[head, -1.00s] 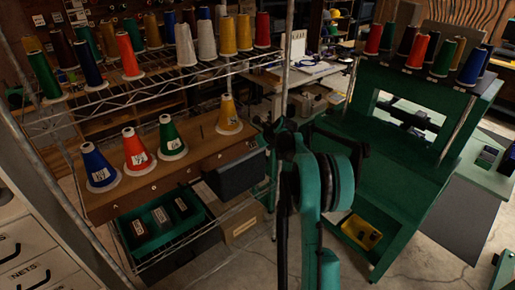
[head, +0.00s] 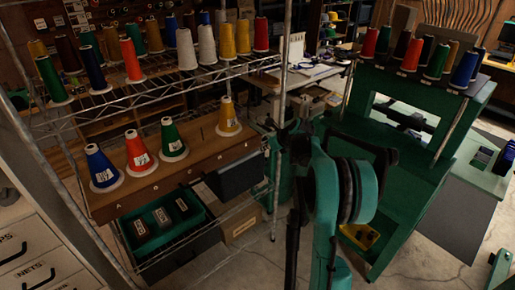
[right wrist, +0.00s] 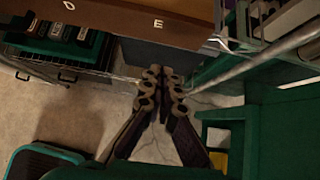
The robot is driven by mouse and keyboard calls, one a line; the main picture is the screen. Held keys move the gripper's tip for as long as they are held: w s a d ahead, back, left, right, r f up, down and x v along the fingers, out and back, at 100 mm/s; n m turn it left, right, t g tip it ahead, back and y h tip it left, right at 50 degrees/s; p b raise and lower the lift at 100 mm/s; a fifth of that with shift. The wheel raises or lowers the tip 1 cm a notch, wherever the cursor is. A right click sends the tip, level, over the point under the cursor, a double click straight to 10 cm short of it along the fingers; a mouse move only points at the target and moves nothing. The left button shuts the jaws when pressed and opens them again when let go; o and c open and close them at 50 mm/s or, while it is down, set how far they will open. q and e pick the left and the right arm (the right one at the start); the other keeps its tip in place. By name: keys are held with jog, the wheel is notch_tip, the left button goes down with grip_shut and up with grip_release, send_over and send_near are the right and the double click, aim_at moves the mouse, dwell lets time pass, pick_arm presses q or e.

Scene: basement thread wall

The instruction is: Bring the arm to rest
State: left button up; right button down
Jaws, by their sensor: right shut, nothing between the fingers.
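My right arm (head: 328,200), green and black, rises from the bottom of the head view, right of the wire shelf. My right gripper (head: 280,138) is small and dark there, partly hidden by the arm and hard to make out. In the right wrist view its fingers (right wrist: 165,84) come together at the tips, shut with nothing between them. They point toward the shelf's lower front and a rack post, and I see no clear contact. My left gripper is not in view.
The wire shelf holds thread cones, including a yellow cone (head: 228,118) on a wooden board (head: 180,168). A teal tray (head: 165,232) sits below. A green machine frame (head: 400,185) with a yellow bin (head: 360,236) stands right. Concrete floor (head: 420,270) shows in front.

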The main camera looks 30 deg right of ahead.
jog(key=p+v, duration=0.1)
jog(key=v, duration=0.3)
jog(key=shift+s+r, duration=0.2)
jog(key=s+a+r+n+g, duration=0.1)
jog(key=s+a+n, duration=0.3)
jog(key=a+n, duration=0.3)
jog(key=s+a+r+n+b, duration=0.1)
jog(key=s+a+n, duration=0.3)
jog(key=a, duration=0.4)
jog(key=s+a+r+n+g, duration=0.1)
jog(key=s+a+n, duration=0.3)
jog(key=a+n, duration=0.3)
jog(key=s+a+f+n, duration=0.3)
jog(key=s+a+n, duration=0.2)
jog(key=s+n, duration=0.2)
jog(key=s+a+f+n+b, duration=0.1)
jog(key=s+a+f+n, duration=0.3)
jog(key=s+a+n, duration=0.2)
jog(key=s+n, duration=0.2)
jog(key=n, duration=0.2)
jog(key=shift+s+h, duration=0.2)
jog(key=shift+h, duration=0.2)
